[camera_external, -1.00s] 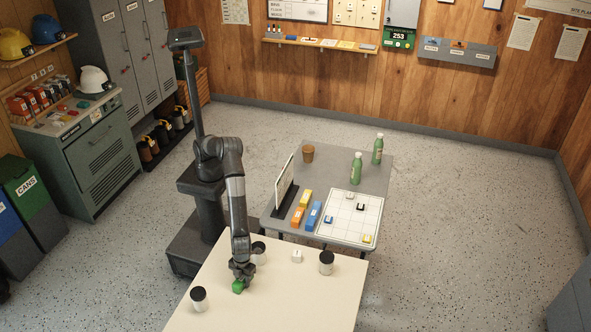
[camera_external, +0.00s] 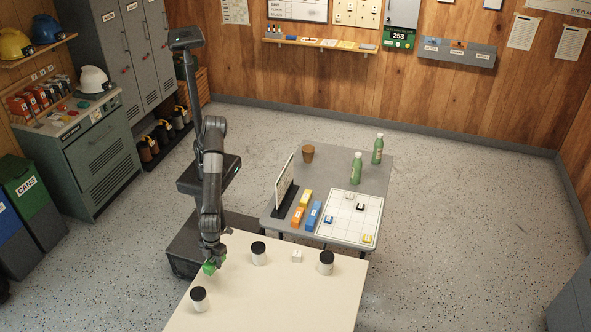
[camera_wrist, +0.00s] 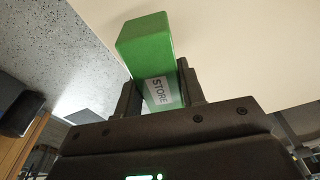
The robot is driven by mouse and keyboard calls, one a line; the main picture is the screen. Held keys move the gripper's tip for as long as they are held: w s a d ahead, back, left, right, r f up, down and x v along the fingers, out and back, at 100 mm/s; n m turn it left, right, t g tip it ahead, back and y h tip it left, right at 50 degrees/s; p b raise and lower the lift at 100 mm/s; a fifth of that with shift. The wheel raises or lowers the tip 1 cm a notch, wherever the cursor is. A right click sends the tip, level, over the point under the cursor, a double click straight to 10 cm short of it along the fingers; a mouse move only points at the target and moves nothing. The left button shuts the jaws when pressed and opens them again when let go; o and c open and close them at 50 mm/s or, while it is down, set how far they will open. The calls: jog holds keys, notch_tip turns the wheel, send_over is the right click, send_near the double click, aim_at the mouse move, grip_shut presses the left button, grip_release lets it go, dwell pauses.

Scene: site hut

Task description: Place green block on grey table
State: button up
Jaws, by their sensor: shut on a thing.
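The green block (camera_external: 209,267) is between the fingers of my gripper (camera_external: 213,257), above the left edge of the cream table. In the wrist view the green block (camera_wrist: 148,45) has a white "STORE" label, and my gripper (camera_wrist: 162,88) is shut on it. The grey table (camera_external: 375,180) stands behind the cream table, to the right of my arm. On it are orange, yellow and blue blocks (camera_external: 313,215), a white grid board (camera_external: 345,228) with several small pieces, a framed panel (camera_external: 285,180), two green bottles (camera_external: 356,170) and a brown cup (camera_external: 308,153).
The cream table (camera_external: 270,305) holds black-lidded jars (camera_external: 326,263) and a small white cube (camera_external: 296,256). The grey table's far middle has bare surface. The upright panel stands along its left side. Open floor lies to the right.

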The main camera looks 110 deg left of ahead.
jog(key=shift+s+r, duration=0.2)
jog(key=shift+s, duration=0.05)
jog(key=shift+r, duration=0.3)
jog(key=r, duration=0.3)
jog(key=w+r, duration=0.1)
jog(key=shift+a+r, duration=0.25)
jog(key=shift+r, duration=0.1)
jog(key=w+a, duration=1.3)
jog(key=w, duration=0.4)
jog(key=w+a, duration=0.5)
jog(key=a, duration=0.4)
jog(key=w+a, duration=0.5)
jog(key=a, duration=0.4)
jog(key=w+a, duration=0.5)
jog(key=a, duration=0.4)
jog(key=m, duration=0.2)
send_over(328, 157)
jog(key=f, duration=1.2)
jog(key=shift+w, duration=0.25)
jog(key=shift+f, duration=2.05)
